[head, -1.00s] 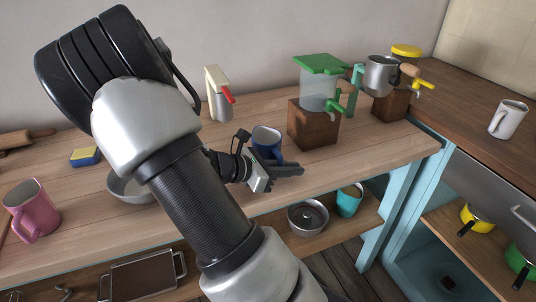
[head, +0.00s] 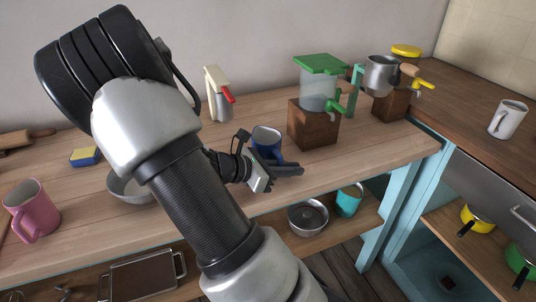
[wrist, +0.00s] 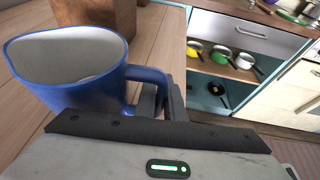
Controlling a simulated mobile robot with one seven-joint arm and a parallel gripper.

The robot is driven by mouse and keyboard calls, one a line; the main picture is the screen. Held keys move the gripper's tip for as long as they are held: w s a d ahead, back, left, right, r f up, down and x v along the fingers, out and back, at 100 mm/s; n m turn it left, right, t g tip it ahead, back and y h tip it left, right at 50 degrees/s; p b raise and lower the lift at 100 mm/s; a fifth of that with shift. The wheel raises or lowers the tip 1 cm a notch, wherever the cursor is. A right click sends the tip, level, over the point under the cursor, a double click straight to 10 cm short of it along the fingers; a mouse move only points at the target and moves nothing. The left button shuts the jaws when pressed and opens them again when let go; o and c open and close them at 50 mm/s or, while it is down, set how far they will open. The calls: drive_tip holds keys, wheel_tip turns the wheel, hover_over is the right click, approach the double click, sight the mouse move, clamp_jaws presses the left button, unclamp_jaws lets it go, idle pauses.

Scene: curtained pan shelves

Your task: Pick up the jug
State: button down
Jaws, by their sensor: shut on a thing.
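The blue jug (head: 266,140) stands upright on the wooden counter, partly hidden behind my gripper in the head view. In the wrist view the jug (wrist: 95,92) fills the upper left, with its white inside and open rim showing and its handle toward the right. My gripper (head: 289,170) is at the jug's handle, near the counter's front edge. In the wrist view my gripper's fingers (wrist: 165,98) are shut on the handle. The jug's base is hidden behind the gripper body, so I cannot tell whether it touches the counter.
A wooden block (head: 313,130) bearing a green-lidded dispenser (head: 318,91) stands close behind the jug. A grey bowl (head: 127,187) and a pink mug (head: 32,211) are to the left. The counter's front strip right of my gripper is clear.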

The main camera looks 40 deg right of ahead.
idle(0.3)
wheel_tip(320, 180, up, 10)
drive_tip(key=p, duration=0.2)
drive_tip(key=shift+p, duration=0.35)
